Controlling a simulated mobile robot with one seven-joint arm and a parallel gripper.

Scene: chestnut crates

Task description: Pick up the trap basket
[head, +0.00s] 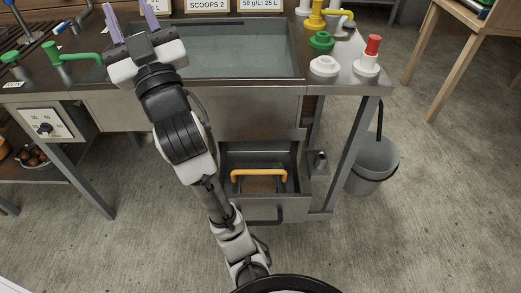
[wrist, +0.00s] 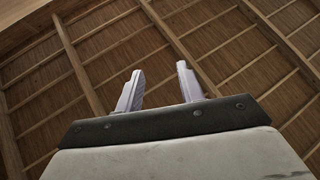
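The trap basket (head: 259,174) shows in the head view as an orange-yellow bar handle over a brownish bottom. It sits inside an open grey metal box (head: 278,209) low under the sink counter. How deep the basket sits is hard to tell. My gripper (head: 132,22) is raised at the upper left of the head view, above the counter and far from the basket. Its two lavender fingers are apart with nothing between them. In the wrist view my gripper (wrist: 159,88) is also open and empty, and the basket is not in view.
A water-filled sink (head: 240,64) fills the counter above the box. Green, white and red-topped fittings (head: 368,58) stand at the counter's right. A grey bucket (head: 373,162) hangs beside the right leg. The wrist view shows wooden slats (wrist: 215,45). Floor in front is clear.

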